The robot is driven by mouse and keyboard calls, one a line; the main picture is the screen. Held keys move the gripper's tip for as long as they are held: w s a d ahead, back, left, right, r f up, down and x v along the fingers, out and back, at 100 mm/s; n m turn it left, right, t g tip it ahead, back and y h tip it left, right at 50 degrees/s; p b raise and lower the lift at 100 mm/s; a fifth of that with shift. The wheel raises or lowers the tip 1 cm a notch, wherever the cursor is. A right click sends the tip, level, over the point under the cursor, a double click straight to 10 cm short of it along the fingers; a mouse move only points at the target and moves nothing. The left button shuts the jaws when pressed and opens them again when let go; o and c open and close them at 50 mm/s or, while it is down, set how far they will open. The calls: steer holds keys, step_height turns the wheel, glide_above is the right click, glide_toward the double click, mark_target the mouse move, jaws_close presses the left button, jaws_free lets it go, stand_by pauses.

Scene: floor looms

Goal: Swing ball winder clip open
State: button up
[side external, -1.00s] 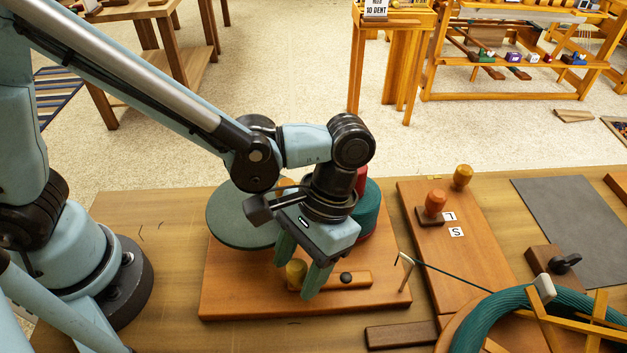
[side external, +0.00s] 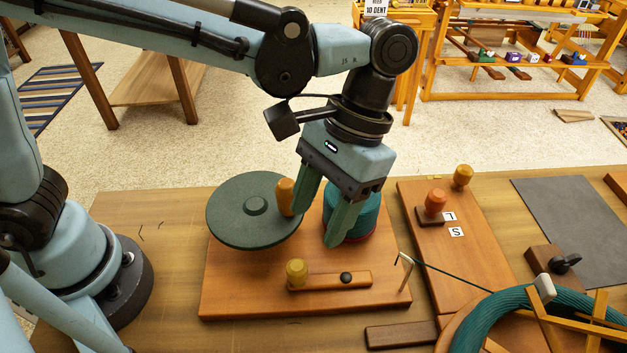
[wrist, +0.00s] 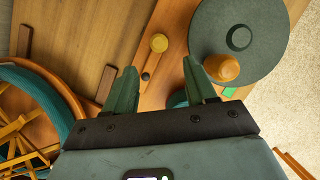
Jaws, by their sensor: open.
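The ball winder stands on a brown wooden board (side external: 235,285). Its clip is a flat wooden bar (side external: 325,282) with a yellow knob (side external: 296,268) at the left end and a black round pivot (side external: 346,278). The bar lies along the front of the board. My gripper (side external: 314,228) is open and empty, above the board and behind the clip. In the wrist view the yellow knob (wrist: 159,42) shows beyond my open fingers (wrist: 160,66). The green disc (side external: 235,225) bears an orange knob (side external: 286,196) beside one finger. The teal yarn ball (side external: 362,215) is partly hidden behind the other finger.
A thin yarn guide post (side external: 406,274) stands at the board's right edge. A strand runs from it to a teal skein (side external: 480,318) on a wooden swift. Pegs stand on the wooden board (side external: 440,262) to the right. A dark block (side external: 400,335) lies in front.

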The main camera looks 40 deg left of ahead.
steer(key=shift+v, duration=1)
